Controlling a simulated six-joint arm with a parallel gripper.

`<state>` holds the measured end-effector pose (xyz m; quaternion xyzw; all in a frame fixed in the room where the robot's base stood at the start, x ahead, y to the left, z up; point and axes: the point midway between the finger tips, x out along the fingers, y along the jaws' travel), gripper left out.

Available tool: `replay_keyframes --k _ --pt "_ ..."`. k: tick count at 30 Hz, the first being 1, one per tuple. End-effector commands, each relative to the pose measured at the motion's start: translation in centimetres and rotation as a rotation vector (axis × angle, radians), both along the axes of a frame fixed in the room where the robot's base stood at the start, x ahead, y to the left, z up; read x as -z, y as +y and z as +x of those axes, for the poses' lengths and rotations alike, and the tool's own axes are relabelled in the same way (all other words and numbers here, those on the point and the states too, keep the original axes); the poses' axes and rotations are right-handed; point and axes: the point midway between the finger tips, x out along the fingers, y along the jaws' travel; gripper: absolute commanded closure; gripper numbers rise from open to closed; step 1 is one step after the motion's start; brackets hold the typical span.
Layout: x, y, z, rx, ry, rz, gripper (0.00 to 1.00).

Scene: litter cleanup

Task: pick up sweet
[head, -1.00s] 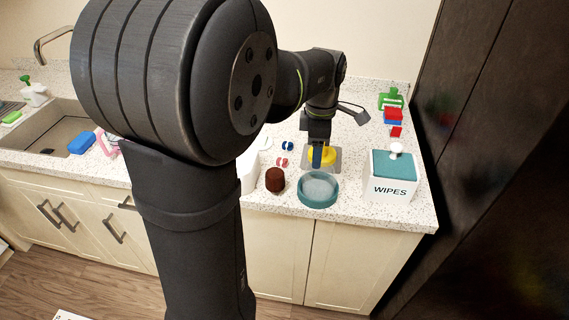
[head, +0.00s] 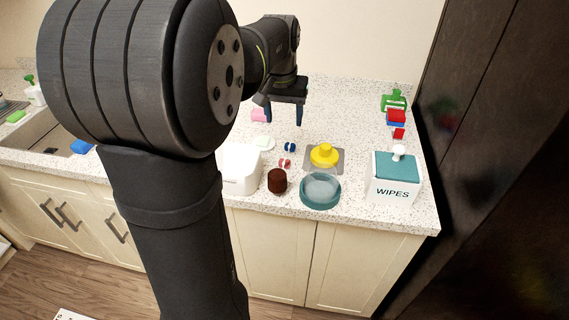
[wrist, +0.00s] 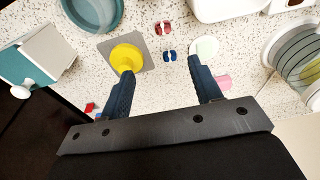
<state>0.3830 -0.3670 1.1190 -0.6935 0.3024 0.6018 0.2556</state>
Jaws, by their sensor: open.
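Two small wrapped sweets lie on the speckled counter. The blue sweet (head: 290,147) is farther back and the red sweet (head: 285,163) is just in front of it. In the wrist view the blue sweet (wrist: 169,56) shows between and beyond my fingertips, with the red sweet (wrist: 164,27) above it in the picture. My gripper (head: 284,113) is open and empty, raised above the counter behind the sweets. Its two blue fingers also show in the wrist view (wrist: 161,70). Nothing hides either sweet.
A yellow knobbed piece (head: 324,155) sits on a grey square (head: 338,168) right of the sweets. A teal bowl (head: 320,203), brown cylinder (head: 277,181) and white container (head: 239,184) stand in front. The wipes box (head: 393,190) is at right. A pale green item (head: 263,141) lies left.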

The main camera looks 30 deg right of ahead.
Motion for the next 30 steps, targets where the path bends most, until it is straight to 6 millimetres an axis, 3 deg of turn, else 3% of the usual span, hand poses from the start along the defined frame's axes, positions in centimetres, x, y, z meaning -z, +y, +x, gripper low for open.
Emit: replay_keyframes --k 5,19,30 --pt "0.4 0.1 0.4 0.059 -0.009 0.004 0.42" --pt "9.8 -0.9 1.2 0.059 -0.007 0.006 0.42" --pt "13.1 -1.3 1.7 0.058 -0.009 0.005 0.42"
